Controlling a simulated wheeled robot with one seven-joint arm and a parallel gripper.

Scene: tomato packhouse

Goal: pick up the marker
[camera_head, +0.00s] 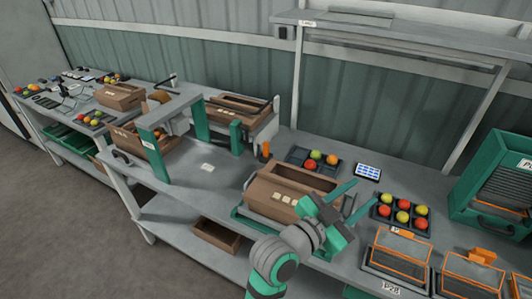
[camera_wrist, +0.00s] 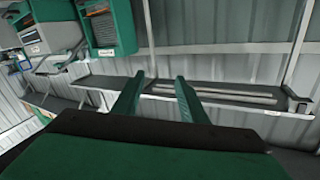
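I cannot make out a marker with certainty in either view. A small upright orange item (camera_head: 265,150) stands on the bench beside the taping frame, too small to identify. My gripper (camera_head: 364,191) is above the bench, to the right of the open brown carton, its fingers pointing up and right. In the wrist view my gripper (camera_wrist: 160,82) shows two green fingers spread apart with nothing between them, facing the wall and shelf. My gripper and arm hide part of the bench and the carton's right side.
An open brown carton (camera_head: 265,202) sits on a green-based stand. Trays of tomatoes (camera_head: 383,222) and (camera_head: 301,166), a phone-like device (camera_head: 368,172), orange-framed bins (camera_head: 399,262) and a green cabinet (camera_head: 466,202) crowd the right. Bare bench (camera_head: 205,190) lies left of the carton.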

